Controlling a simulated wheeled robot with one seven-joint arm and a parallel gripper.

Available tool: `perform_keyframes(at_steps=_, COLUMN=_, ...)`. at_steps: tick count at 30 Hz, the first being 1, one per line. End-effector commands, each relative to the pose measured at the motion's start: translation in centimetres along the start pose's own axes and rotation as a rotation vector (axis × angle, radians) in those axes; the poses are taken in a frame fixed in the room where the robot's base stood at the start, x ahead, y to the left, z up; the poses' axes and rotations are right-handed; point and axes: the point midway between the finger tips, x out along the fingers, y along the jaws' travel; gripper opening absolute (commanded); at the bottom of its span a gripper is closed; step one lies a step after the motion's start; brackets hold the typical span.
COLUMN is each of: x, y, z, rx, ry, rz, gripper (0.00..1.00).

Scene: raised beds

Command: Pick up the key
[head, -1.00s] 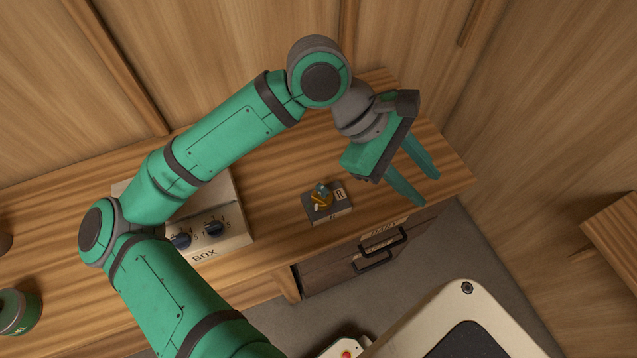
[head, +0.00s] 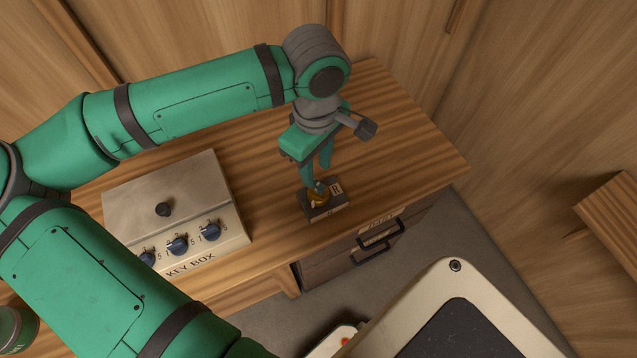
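A small brass-coloured piece (head: 318,197) sits on a dark block (head: 331,211) with an "R" label, near the front edge of the wooden desk. It may be the key, but it is too small and too covered to be sure. My gripper (head: 317,177) points down just above the block, its two fingers apart. The nearer fingertip overlaps the brass piece in the picture; I cannot tell whether they touch. A beige box (head: 180,195) marked "KEY BOX" stands to the left, with several dark dials on its front and a dark knob on top.
The wooden desk (head: 410,150) is clear to the right of my gripper. Drawers with dark handles (head: 380,243) are below its front edge. A green tin (head: 18,330) stands at the lower left. Wooden walls close off the back and right.

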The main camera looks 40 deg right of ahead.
Motion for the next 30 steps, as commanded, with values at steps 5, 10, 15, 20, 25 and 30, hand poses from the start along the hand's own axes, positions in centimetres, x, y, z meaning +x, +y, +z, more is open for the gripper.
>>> perform_keyframes(at_steps=5, x=1.1, y=0.1, z=0.1, rx=0.002, ry=-0.001, rz=0.000, gripper=0.34)
perform_keyframes(at_steps=10, x=3.0, y=0.4, z=0.2, rx=0.003, ry=-0.005, rz=0.000, gripper=0.34)
perform_keyframes(at_steps=15, x=5.3, y=0.6, z=0.1, rx=0.001, ry=-0.004, rz=0.000, gripper=0.34)
perform_keyframes(at_steps=20, x=6.2, y=0.6, z=0.1, rx=0.001, ry=-0.002, rz=0.001, gripper=0.34)
perform_keyframes(at_steps=25, x=6.2, y=0.7, z=0.2, rx=0.004, ry=-0.002, rz=0.001, gripper=0.34)
perform_keyframes(at_steps=30, x=6.2, y=0.7, z=0.2, rx=0.006, ry=-0.002, rz=0.001, gripper=0.03)
